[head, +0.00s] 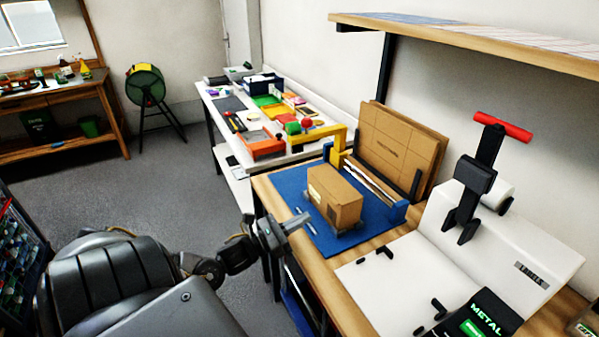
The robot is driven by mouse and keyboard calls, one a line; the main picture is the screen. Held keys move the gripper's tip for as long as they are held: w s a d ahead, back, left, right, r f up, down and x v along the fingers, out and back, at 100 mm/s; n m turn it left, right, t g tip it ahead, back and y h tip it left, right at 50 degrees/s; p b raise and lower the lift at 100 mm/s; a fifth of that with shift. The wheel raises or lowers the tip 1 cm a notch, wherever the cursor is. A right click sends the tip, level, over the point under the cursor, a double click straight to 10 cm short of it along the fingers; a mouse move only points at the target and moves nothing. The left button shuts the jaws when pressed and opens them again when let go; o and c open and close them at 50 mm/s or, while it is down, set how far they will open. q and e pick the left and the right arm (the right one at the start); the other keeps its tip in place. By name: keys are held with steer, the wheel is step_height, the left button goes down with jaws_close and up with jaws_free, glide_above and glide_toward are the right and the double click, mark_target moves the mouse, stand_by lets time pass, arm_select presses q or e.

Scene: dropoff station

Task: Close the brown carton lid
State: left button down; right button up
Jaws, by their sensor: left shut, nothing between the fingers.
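The brown carton (334,196) sits on the blue mat (290,187) on the wooden bench. A label shows on its left face. Its top looks flat from here, but the picture is too small to tell how the lid lies. My left gripper (299,220) is shut and empty, to the left of the carton and nearer to me, at the bench's left edge. It appears apart from the carton. My right gripper is not in view.
A yellow and blue frame (338,146) stands behind the carton, with flat cardboard (398,148) beyond it. A white label machine (505,240) stands at right. A shelf (470,40) overhangs the bench. A cluttered white table (222,105) stands behind.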

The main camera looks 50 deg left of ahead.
arm_select(q)
steer(key=p+x, duration=0.1)
steer(key=x, duration=0.4)
steer(key=shift+w+r, duration=0.1)
steer(key=shift+w, duration=0.3)
steer(key=shift+w+d, duration=0.25)
steer(key=shift+w, duration=0.4)
steer(key=shift+p, duration=0.3)
